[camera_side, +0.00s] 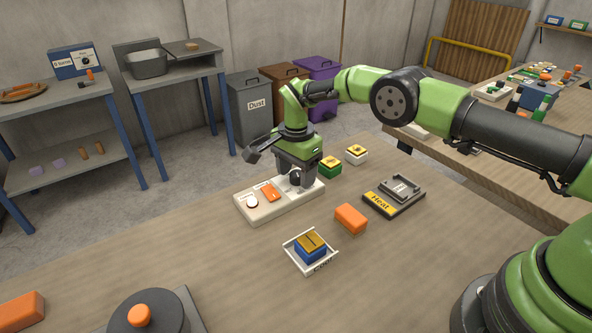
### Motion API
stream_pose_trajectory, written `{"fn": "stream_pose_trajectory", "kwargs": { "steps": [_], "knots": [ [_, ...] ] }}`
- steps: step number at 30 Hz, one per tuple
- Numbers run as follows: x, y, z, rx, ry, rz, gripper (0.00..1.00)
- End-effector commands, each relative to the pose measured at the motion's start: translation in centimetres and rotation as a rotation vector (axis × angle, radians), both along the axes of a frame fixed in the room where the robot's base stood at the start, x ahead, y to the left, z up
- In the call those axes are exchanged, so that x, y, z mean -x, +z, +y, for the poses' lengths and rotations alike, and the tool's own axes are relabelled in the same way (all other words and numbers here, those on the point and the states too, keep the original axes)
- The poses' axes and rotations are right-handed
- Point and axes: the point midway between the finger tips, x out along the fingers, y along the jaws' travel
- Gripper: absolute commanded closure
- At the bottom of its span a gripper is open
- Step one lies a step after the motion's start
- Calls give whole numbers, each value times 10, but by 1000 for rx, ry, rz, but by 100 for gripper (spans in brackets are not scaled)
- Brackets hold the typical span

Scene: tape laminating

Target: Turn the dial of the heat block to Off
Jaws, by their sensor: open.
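A pale control panel (255,212) lies on the table with a round white button, an orange switch (270,192) and, at its right end, a dark dial (294,177). My gripper (297,182) points down over that right end, its open fingers on either side of the dial; whether they touch it I cannot tell. The dial's pointer and markings are mostly hidden. The heat block (408,202), a dark plate with a yellow "Heat" label and a grey raised part, lies to the right of the panel, apart from my gripper. I see no dial on the plate itself.
An orange block (351,218) lies between the panel and the heat block. In front, a white tray (291,248) holds a blue block with a yellow top. Green (329,170) and white (356,154) pieces stand behind my gripper. The table's left middle is clear.

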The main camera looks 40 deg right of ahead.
Motion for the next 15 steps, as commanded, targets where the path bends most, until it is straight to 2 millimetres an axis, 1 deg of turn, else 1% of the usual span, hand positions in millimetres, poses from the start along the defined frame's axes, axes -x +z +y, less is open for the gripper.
{"fn": "stream_pose_trajectory", "kwargs": {
  "steps": [4, 5, 6, 8, 9, 11, 15],
  "knots": [
    [0, 0, 0, 0, 0, 0, 41],
    [0, 0, 0, 0, 0, 0, 46],
    [0, 0, 0, 0, 0, 0, 55],
    [0, 1, 0, 0, 0, 0, 69],
    [0, 1, 0, 0, 0, 0, 78],
    [0, 0, 0, 0, 0, 0, 90],
    [0, 1, 0, 0, 1, 1, 90]
  ]
}}
